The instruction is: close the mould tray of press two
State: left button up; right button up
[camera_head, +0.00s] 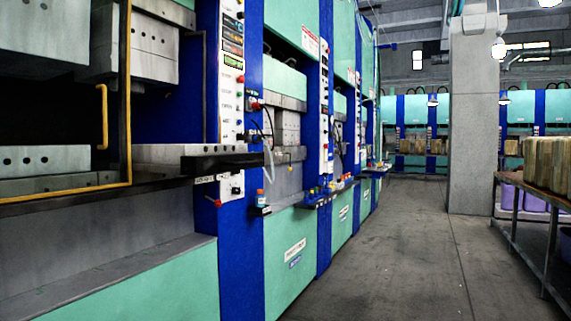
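A row of green and blue presses runs along the left side. The nearest press has an open front with a grey lower block (45,160), a grey upper block (45,30) and a yellow-edged frame with a yellow handle (103,117). Beside it, a dark bar (240,160) juts out in front of a blue column with a control panel (231,80). The following press (288,140) shows a grey block in its opening. I cannot tell which press is press two, or whether its mould tray is open. Neither of my grippers is in view.
A clear concrete floor aisle (380,250) runs ahead. A grey pillar (474,120) stands beyond it. At right, a metal table (509,183) carries stacked brownish pieces (548,160), with purple containers (535,202) beneath. More presses (412,115) line the back.

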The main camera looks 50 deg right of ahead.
aim_at(192, 159)
jog(key=z, duration=1.3)
